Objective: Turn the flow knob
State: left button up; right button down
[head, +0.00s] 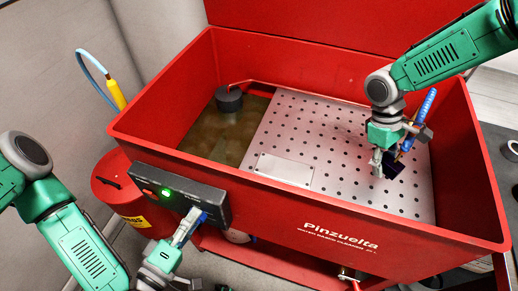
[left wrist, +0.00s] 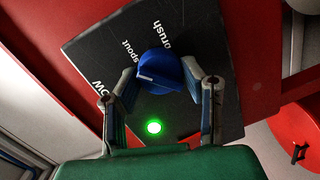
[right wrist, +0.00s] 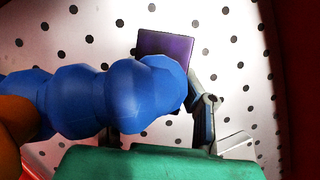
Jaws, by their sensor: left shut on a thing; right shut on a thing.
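The blue flow knob (left wrist: 163,68) is on the black control panel (left wrist: 90,55) on the red washer's front. Its pale pointer line lies toward the printed word "spout"; "brush" is printed beside it. My left gripper (head: 196,222) is shut on the knob, which also shows in the head view (head: 203,217); its fingers flank the knob in the left wrist view (left wrist: 160,85).
A green light (head: 166,191) glows on the panel. The red basin (head: 470,185) holds murky liquid (head: 222,140), a dark cylinder (head: 229,99) and the perforated plate (head: 330,130). A red can (head: 120,190) stands at left. A metal plate (head: 284,169) lies on the perforated plate.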

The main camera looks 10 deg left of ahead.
pick_arm(q)
jog(key=shift+s+d+f+m, duration=0.1)
jog(key=shift+f+m, duration=0.05)
jog(key=shift+m, duration=0.4)
jog(key=shift+s+f+m, duration=0.1)
jog(key=shift+m, duration=0.45)
jog(key=o, duration=0.9)
jog(key=shift+o, duration=1.2)
jog(key=shift+w+r, duration=0.1)
jog(key=shift+w, duration=0.05)
jog(key=v, duration=1.2)
